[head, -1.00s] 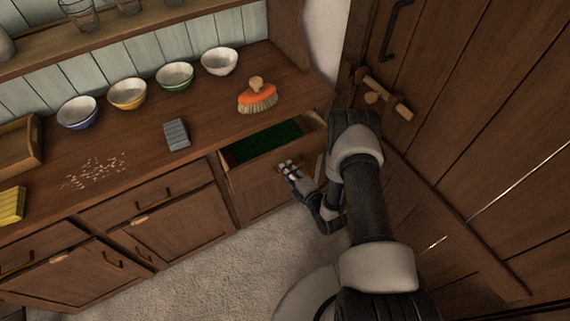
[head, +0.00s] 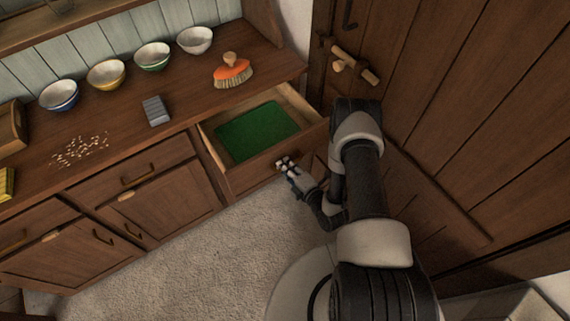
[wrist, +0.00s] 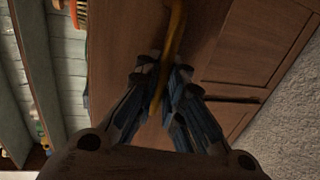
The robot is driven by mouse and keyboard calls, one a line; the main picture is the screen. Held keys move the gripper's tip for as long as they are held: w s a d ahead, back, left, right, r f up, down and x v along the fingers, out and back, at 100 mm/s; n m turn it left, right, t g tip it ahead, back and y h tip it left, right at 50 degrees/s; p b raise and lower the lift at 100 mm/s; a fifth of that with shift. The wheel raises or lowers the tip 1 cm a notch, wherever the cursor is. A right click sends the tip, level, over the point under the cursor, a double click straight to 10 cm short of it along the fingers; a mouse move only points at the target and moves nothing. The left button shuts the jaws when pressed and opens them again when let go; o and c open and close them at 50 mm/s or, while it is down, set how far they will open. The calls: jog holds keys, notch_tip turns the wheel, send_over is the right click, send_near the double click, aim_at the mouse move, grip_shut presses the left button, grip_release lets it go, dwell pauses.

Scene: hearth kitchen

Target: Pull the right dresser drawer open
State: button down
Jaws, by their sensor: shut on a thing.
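The right dresser drawer (head: 272,168) is pulled well out in the head view, with its green-lined bottom (head: 256,131) showing and nothing seen lying in it. My gripper (head: 284,163) is at the middle of the drawer's front. In the wrist view my gripper (wrist: 163,75) is shut on the brass drawer handle (wrist: 174,35), which runs between its fingers. In the head view the fingers mostly hide the handle.
An orange brush (head: 232,71), a grey block (head: 156,111) and several bowls (head: 195,40) stand on the dresser top (head: 120,128). Crumbs (head: 80,150) lie at left. A wooden door (head: 440,110) stands close on the right. The floor (head: 215,260) before the dresser is clear.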

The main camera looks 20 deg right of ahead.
jog(key=c, duration=1.7)
grip_release()
jog(key=shift+s, duration=0.1)
jog(key=v, duration=1.2)
